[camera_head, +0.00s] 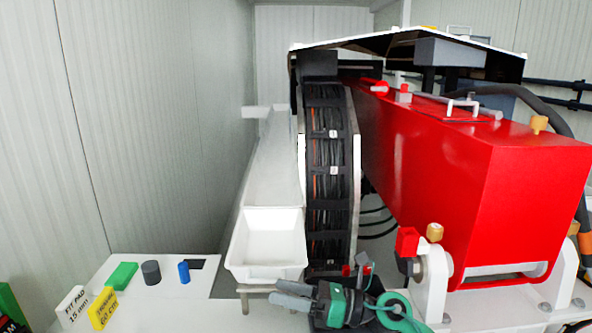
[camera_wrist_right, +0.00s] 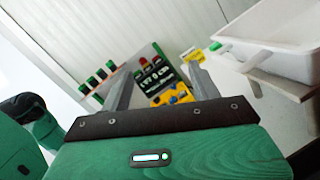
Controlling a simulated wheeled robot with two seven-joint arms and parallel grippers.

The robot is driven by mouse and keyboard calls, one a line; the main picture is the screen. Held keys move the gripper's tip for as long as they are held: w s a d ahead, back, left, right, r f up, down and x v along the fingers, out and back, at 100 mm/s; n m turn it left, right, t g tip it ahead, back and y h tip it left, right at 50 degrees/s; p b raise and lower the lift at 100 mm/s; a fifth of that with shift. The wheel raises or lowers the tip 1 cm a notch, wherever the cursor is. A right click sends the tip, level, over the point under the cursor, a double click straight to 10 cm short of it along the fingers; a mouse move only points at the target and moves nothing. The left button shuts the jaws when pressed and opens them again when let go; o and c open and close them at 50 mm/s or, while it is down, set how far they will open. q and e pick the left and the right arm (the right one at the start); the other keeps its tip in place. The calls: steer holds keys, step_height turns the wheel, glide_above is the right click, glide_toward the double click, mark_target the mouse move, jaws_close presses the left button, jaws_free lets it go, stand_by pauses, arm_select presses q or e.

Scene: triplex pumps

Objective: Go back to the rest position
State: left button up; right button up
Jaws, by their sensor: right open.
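My right gripper (camera_head: 277,293) is at the bottom centre of the head view, with its grey fingers pointing left, just below the front of the white bin. Its two fingers stand apart with nothing between them. In the right wrist view the gripper (camera_wrist_right: 160,75) also shows open and empty, fingers pointing towards a panel with coloured buttons further off. My left gripper does not show in either view.
A white bin (camera_head: 266,243) sits just above my right gripper. A red pump housing (camera_head: 440,170) and black cable chain (camera_head: 328,180) stand behind. A white table (camera_head: 165,305) at left carries a green block (camera_head: 122,276), a grey cylinder (camera_head: 151,272) and a blue cylinder (camera_head: 184,272).

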steer(key=w+d+f+m+t+h, duration=0.1)
steer(key=d+m+t+h, duration=0.85)
steer(key=m+t, duration=1.1)
steer(key=s+d+f+m+g+h, duration=0.35)
steer(key=d+f+m+h, duration=0.2)
steer(key=f+m, duration=0.3)
steer(key=s+d+f+m+g+h, duration=0.3)
steer(key=d+f+m+g+h, duration=0.3)
steer(key=m, duration=0.4)
steer(key=s+d+f+m+g+y, duration=0.1)
steer(key=s+d+f+m+g, duration=0.15)
steer(key=s+f+g, duration=0.65)
steer(key=s+d+f+m+g+y, duration=0.1)
steer(key=s+f+m+g, duration=0.15)
steer(key=s+f, duration=1.05)
steer(key=f, duration=1.1)
steer(key=s+f, duration=0.2)
steer(key=f, duration=1.1)
steer(key=s+d+f+g, duration=0.1)
steer(key=s+d+f, duration=0.2)
steer(key=s+f, duration=1.5)
steer(key=shift+s+f, duration=0.35)
steer(key=shift+g, duration=0.25)
